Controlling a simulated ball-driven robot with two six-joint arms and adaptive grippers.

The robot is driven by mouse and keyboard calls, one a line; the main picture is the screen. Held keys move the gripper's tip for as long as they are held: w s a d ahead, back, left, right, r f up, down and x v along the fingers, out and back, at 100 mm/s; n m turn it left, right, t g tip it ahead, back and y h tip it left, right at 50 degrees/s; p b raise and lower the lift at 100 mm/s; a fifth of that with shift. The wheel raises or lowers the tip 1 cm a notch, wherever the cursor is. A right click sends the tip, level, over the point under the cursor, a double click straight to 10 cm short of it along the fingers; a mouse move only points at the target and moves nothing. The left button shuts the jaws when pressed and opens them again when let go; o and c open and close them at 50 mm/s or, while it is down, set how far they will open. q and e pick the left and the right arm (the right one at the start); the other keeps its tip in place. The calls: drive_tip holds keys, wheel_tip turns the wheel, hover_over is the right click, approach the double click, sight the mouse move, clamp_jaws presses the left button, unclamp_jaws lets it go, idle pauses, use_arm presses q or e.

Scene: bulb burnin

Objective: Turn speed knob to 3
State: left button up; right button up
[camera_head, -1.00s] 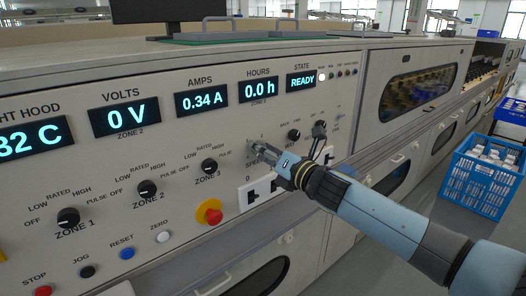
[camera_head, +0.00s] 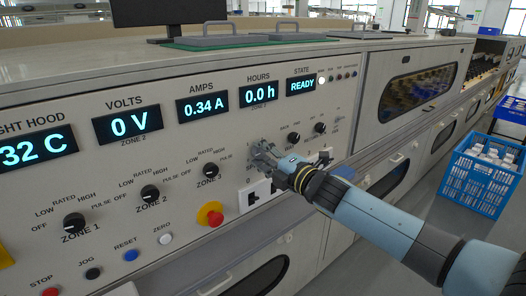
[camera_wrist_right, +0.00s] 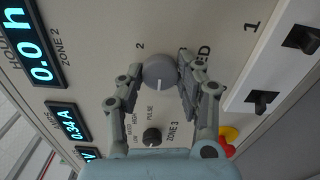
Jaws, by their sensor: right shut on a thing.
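The speed knob (camera_wrist_right: 159,73) is a round grey knob in the right wrist view, with a white pointer line running toward the bottom of that picture. A printed 2 is at its upper left, and part of its name label is to its right, cut off by a finger. My right gripper (camera_wrist_right: 160,76) has one finger on each side of the knob and is shut on it. In the head view my right gripper (camera_head: 262,153) is at the panel, right of the zone 3 knob, and hides most of the speed knob. My left gripper is not in view.
The zone 3 knob (camera_head: 210,170) and a red emergency button (camera_head: 210,214) are left of my gripper. Two black knobs (camera_head: 293,138) (camera_head: 319,128) are to the right. The state display (camera_head: 300,86) reads READY.

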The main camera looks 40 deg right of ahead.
drive_tip(key=m+p, duration=0.2)
drive_tip(key=m, duration=0.3)
drive_tip(key=shift+r+m, duration=0.1)
drive_tip(key=shift+m, duration=0.3)
drive_tip(key=m+p, duration=0.3)
drive_tip(key=m, duration=0.2)
drive_tip(key=m+p, duration=0.2)
drive_tip(key=m, duration=0.3)
drive_tip(key=shift+m, duration=0.4)
drive_tip(key=m+p, duration=0.1)
drive_tip(key=m, duration=0.4)
drive_tip(key=shift+f, duration=0.2)
drive_tip(key=m+p, duration=0.1)
drive_tip(key=m, duration=0.5)
drive_tip(key=shift+s+p, duration=0.1)
drive_tip(key=shift+p, duration=0.2)
drive_tip(key=m+p, duration=0.1)
drive_tip(key=m, duration=1.1)
drive_tip(key=shift+p, duration=0.4)
drive_tip(key=m, duration=0.5)
drive_tip(key=shift+f+m, duration=0.1)
drive_tip(key=shift+m, duration=0.3)
